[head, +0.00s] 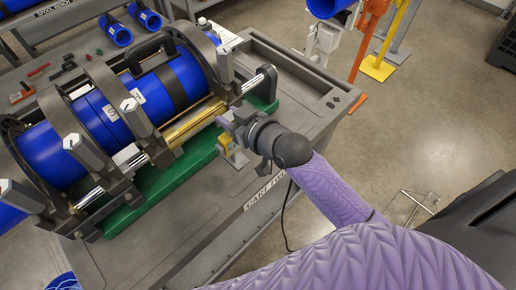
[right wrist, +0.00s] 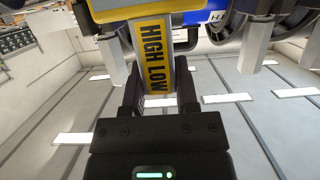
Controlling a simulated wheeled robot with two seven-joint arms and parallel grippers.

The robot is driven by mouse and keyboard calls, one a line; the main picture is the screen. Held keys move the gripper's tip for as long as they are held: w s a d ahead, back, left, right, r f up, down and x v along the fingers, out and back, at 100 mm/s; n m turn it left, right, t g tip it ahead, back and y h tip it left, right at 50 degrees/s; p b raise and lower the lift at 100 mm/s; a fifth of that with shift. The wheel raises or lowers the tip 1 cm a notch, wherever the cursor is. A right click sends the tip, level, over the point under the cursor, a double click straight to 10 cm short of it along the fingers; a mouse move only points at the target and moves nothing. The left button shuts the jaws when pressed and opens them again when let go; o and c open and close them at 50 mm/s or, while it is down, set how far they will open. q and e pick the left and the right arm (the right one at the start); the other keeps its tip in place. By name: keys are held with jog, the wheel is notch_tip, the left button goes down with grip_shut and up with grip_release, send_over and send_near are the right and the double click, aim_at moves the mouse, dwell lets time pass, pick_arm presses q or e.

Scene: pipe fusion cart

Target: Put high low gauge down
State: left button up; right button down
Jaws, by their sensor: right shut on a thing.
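The high low gauge (right wrist: 153,58) is yellow with black "HIGH LOW" lettering in the right wrist view. My right gripper (right wrist: 160,95) is shut on its lower end. In the head view the gauge (head: 226,141) shows as a small yellow and grey piece at my right gripper (head: 235,128). It is held beside the pipe machine, above the right part of the grey cart (head: 190,225). Whether it touches anything cannot be told. My left gripper is not in view.
The fusion machine clamps blue pipes (head: 115,112) on a green base (head: 165,185). Small items, including a red one (head: 38,71), lie on the cart's far left. The cart top near its front edge is bare. A yellow stand (head: 378,68) and orange stand stand on the floor beyond.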

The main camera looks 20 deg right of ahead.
aim_at(238, 147)
notch_tip(238, 147, down, 9)
jog(key=b, duration=0.3)
jog(key=shift+s+a+f, duration=0.1)
jog(key=shift+f, duration=0.2)
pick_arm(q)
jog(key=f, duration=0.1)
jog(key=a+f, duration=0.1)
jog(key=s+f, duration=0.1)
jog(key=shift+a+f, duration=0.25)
pick_arm(e)
jog(key=shift+c, duration=1.8)
grip_release()
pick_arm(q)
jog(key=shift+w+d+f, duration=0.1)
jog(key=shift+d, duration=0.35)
